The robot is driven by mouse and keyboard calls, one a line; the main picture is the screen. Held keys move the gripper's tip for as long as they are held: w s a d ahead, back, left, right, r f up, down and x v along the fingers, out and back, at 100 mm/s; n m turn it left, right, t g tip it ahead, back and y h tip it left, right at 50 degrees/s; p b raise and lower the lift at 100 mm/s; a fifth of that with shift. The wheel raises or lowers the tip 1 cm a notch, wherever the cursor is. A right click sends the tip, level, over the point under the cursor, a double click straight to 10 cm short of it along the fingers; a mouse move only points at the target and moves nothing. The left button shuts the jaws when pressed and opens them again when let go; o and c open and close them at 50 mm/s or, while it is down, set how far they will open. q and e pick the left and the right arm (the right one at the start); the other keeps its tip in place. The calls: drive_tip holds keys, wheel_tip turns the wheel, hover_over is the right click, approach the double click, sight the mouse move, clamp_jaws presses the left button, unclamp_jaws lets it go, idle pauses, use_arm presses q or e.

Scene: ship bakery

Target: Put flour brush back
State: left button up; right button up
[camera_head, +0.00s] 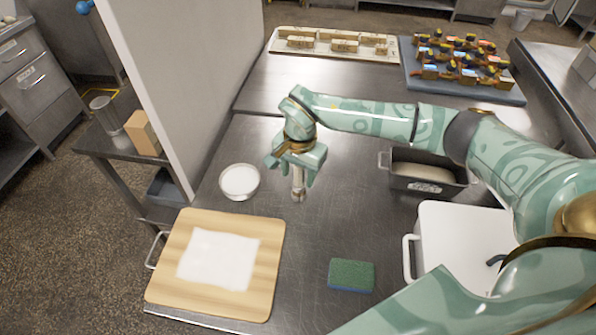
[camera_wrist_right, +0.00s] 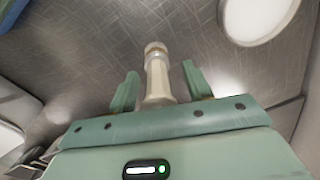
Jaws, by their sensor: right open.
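A pale, cream-coloured cylindrical piece with a gold band, seemingly the flour brush (camera_head: 298,187), is below my right gripper (camera_head: 292,174) over the steel counter. In the right wrist view the brush (camera_wrist_right: 157,75) lies between the two spread fingers of the right gripper (camera_wrist_right: 160,72), with gaps on both sides. The fingers are open and do not visibly grip it. The brush's bristles cannot be made out, and I cannot tell whether it touches the counter. My left gripper is not in view.
A white bowl (camera_head: 239,193) stands left of the gripper. A wooden board (camera_head: 168,270) with a white floury patch lies at front left. A green sponge (camera_head: 351,274), a dark loaf tin (camera_head: 428,187) and a white container (camera_head: 460,240) are to the right. Trays (camera_head: 350,54) lie behind.

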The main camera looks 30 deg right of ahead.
drive_tip(key=shift+r, duration=0.1)
drive_tip(key=r, duration=0.4)
drive_tip(key=r+p, duration=0.1)
drive_tip(key=r, duration=0.7)
drive_tip(key=shift+s+d+p, duration=0.15)
drive_tip(key=shift+s+p, duration=0.1)
drive_tip(key=shift+p, duration=0.15)
